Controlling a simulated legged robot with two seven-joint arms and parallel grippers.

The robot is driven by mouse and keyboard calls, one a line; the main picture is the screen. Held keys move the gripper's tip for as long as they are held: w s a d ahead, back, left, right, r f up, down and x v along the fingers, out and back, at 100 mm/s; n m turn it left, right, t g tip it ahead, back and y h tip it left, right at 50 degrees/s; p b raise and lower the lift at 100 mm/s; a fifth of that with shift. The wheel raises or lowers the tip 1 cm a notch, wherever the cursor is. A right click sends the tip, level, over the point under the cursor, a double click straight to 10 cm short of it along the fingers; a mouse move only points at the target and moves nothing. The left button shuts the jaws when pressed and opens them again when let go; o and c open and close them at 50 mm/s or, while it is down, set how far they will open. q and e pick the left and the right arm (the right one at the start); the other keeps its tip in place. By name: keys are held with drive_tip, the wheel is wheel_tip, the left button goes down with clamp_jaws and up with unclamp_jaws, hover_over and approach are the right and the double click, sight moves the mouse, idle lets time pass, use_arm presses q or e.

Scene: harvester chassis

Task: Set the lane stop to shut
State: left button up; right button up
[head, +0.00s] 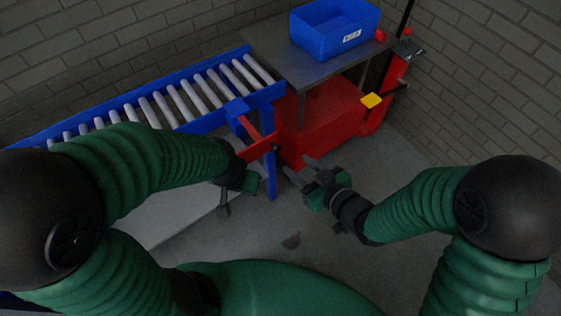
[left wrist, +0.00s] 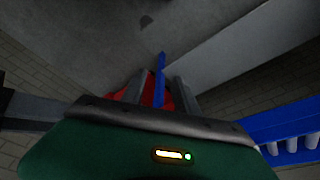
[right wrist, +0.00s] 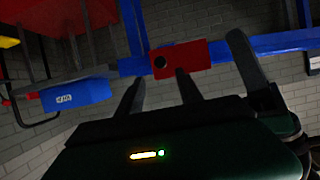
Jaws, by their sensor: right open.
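The lane stop, a red plate (head: 259,147) on a red arm, is at the near end of the blue roller conveyor (head: 272,93). The plate, with a dark round spot, also shows in the right wrist view (right wrist: 190,57). My left gripper (head: 245,190) is just below and left of the plate, partly hidden by its own arm. In the left wrist view its fingers (left wrist: 157,88) are apart, with red and a blue post beyond them. My right gripper (head: 301,169) is open and empty, right of and below the plate. I cannot tell whether the left gripper touches the plate.
A red cart (head: 325,125) stands behind the conveyor end, with a grey tabletop (head: 290,62) and a blue bin (head: 323,42) above. A blue leg (head: 271,178) stands between my grippers. Bare floor (head: 395,170) lies to the right.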

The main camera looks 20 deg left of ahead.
sight(278, 150)
drive_tip(key=b+x, duration=0.2)
drive_tip(key=x, duration=0.8)
drive_tip(key=shift+s+b, duration=0.15)
drive_tip(key=shift+b, duration=0.2)
use_arm(q)
drive_tip(key=x, duration=0.2)
drive_tip(key=s+x, duration=0.1)
drive_tip(key=x, duration=0.1)
drive_tip(key=shift+w+a+f, duration=0.1)
drive_tip(key=shift+f, duration=0.2)
use_arm(e)
clamp_jaws()
